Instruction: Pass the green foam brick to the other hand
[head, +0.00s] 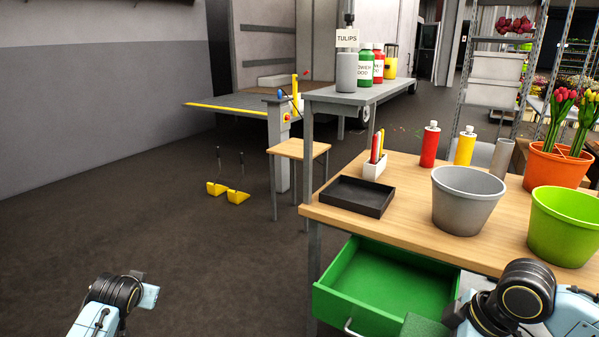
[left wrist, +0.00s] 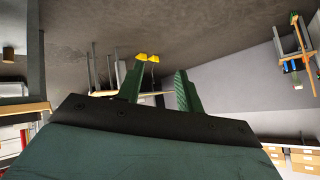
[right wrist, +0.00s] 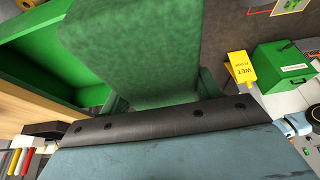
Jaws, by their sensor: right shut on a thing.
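The green foam brick (head: 425,327) shows at the bottom edge of the head view, in front of the open green drawer. It fills the upper middle of the right wrist view (right wrist: 150,50). My right gripper (right wrist: 163,92) is shut on the brick, with one finger on each side of it. My left gripper (left wrist: 159,72) is open, with nothing between its fingers in the left wrist view. In the head view my left arm is at the bottom left, far from the brick, and its fingers are not clear there.
The open green drawer (head: 385,285) juts out under the wooden table (head: 400,195). A black tray (head: 357,196), a grey pot (head: 466,205) and a lime pot (head: 562,230) stand on the table. Yellow-based items (head: 225,192) lie on the floor. The floor between my arms is clear.

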